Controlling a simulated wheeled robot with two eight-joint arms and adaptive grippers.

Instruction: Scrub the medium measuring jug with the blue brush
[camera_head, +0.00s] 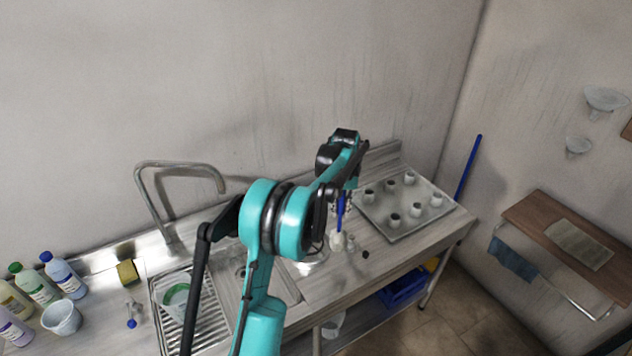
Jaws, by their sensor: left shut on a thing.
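My left gripper (341,193) is at the far end of the teal arm, above the counter right of the sink. It is shut on a blue-handled brush (340,214), which points down with its pale head (339,241) low near the counter. A clear jug with green inside (176,294) stands on the ribbed drainer at the left. A second pale jug or cup (62,319) stands near the bottles. I cannot tell which is the medium one. My arm hides part of the sink. My right gripper is not in view.
A tray with several small cups (406,227) lies right of the brush. The tap (176,167) rises behind the sink. Several bottles (40,287), a yellow sponge (128,273) and a small blue-ended item (131,321) are at the left. A wooden wall shelf (545,215) is at the right.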

